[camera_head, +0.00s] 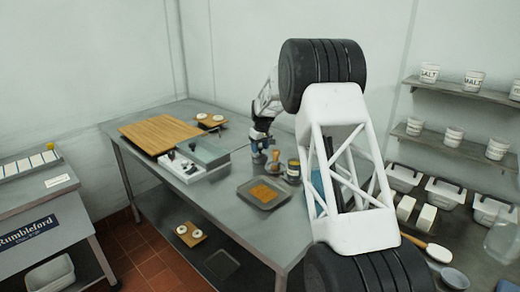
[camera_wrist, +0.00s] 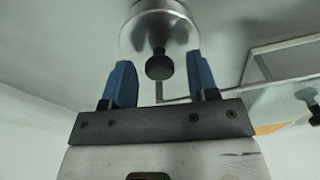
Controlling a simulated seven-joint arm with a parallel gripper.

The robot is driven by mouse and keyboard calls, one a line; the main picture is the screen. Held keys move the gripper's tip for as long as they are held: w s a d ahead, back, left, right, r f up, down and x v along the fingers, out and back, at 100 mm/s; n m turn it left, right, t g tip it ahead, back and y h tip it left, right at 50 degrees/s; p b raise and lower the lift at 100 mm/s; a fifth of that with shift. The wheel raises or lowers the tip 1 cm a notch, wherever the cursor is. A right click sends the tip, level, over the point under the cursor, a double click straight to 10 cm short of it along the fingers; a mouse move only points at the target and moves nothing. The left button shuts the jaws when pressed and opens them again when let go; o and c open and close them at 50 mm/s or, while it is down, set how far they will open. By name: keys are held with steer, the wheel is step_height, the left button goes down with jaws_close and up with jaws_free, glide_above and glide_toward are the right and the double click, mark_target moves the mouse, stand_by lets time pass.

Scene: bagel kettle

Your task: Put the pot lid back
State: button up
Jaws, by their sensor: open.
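In the wrist view, a round shiny metal lid (camera_wrist: 160,30) with a black knob (camera_wrist: 159,66) lies just beyond my gripper (camera_wrist: 160,78). My gripper has two blue fingers, spread open, with the knob in line with the gap between them. Whether the fingers touch the knob cannot be told. In the head view, my gripper (camera_head: 259,138) is small and far off, over the steel table right of the grey boxy unit (camera_head: 203,153). The lid cannot be made out clearly there, and no open pot can be identified with certainty.
The steel table (camera_head: 226,203) holds a wooden board (camera_head: 160,134), a dark tray (camera_head: 264,193) with something orange-brown, a wooden-handled tool (camera_head: 275,157) and a can (camera_head: 293,170). In the wrist view, a pale metal frame (camera_wrist: 290,43) stands at the right. Shelves with tubs line the right wall.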

mark_target(262, 155)
step_height(262, 155, up, 12)
steer(key=s, duration=0.1)
steer(key=shift+d, duration=0.4)
steer(key=shift+s, duration=0.1)
stand_by(0.5)
steer(key=s+d+r+m, duration=0.1)
steer(key=s+d+r, duration=0.3)
steer(key=s, duration=0.7)
steer(key=s+d+r+m, duration=0.15)
steer(key=s+r, duration=0.35)
steer(key=s, duration=0.7)
steer(key=s+d+r+m, duration=0.1)
steer(key=s+d+r, duration=0.3)
steer(key=s, duration=0.7)
steer(key=s+d+f+m, duration=0.1)
steer(key=s+f, duration=0.1)
steer(key=s, duration=1.1)
steer(key=s+d+f+m+t, duration=0.1)
steer(key=s+f, duration=0.2)
steer(key=s, duration=1)
steer(key=s+d+f+m+h, duration=0.1)
steer(key=s+f, duration=0.2)
steer(key=s, duration=1)
steer(key=shift+s+d+f, duration=0.2)
steer(key=shift+d+f, duration=0.05)
steer(key=shift+d, duration=0.05)
